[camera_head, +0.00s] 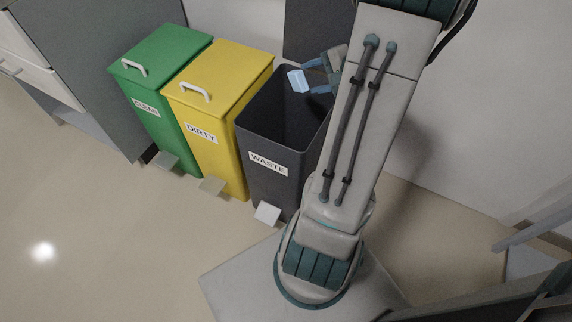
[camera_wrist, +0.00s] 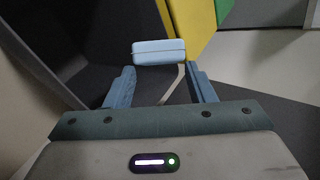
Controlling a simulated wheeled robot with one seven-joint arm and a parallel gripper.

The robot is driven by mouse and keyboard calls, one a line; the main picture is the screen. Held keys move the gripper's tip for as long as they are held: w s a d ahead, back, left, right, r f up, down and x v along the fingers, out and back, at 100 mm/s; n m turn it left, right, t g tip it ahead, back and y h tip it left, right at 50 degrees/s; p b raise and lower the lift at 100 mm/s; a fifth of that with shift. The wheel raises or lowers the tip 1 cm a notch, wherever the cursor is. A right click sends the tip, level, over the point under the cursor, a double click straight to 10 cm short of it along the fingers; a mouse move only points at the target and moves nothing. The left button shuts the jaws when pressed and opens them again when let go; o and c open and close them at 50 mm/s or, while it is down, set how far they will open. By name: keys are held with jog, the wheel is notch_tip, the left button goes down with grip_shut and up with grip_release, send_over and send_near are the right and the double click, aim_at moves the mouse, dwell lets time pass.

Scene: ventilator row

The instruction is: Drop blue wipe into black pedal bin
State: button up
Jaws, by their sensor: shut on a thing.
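The black pedal bin (camera_head: 262,188), labelled WASTE, stands at the right end of the bin row in the head view. Its lid (camera_head: 310,32) is raised and its top is open. My gripper (camera_head: 312,77) is over the bin's opening, toward its back right. It is shut on the blue wipe (camera_head: 297,81), a small pale blue block. In the wrist view the wipe (camera_wrist: 158,52) sits between the tips of my gripper (camera_wrist: 160,70). My arm hides part of the bin's right side.
A yellow bin (camera_head: 225,75) labelled DIRTY and a green bin (camera_head: 160,55) labelled CLEAN stand to the left, lids shut. A grey and white cabinet (camera_head: 85,65) is at far left. The floor (camera_head: 110,235) in front is clear.

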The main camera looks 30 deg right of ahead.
notch_tip(320, 180, down, 7)
jog(key=b, duration=0.3)
jog(key=shift+b, duration=0.35)
jog(key=shift+s, duration=0.1)
jog(key=o, duration=1.6)
jog(key=shift+d, duration=0.1)
jog(key=p+v, duration=0.4)
jog(key=v, duration=0.9)
jog(key=shift+s+d+r, duration=0.15)
jog(key=shift+s, duration=0.2)
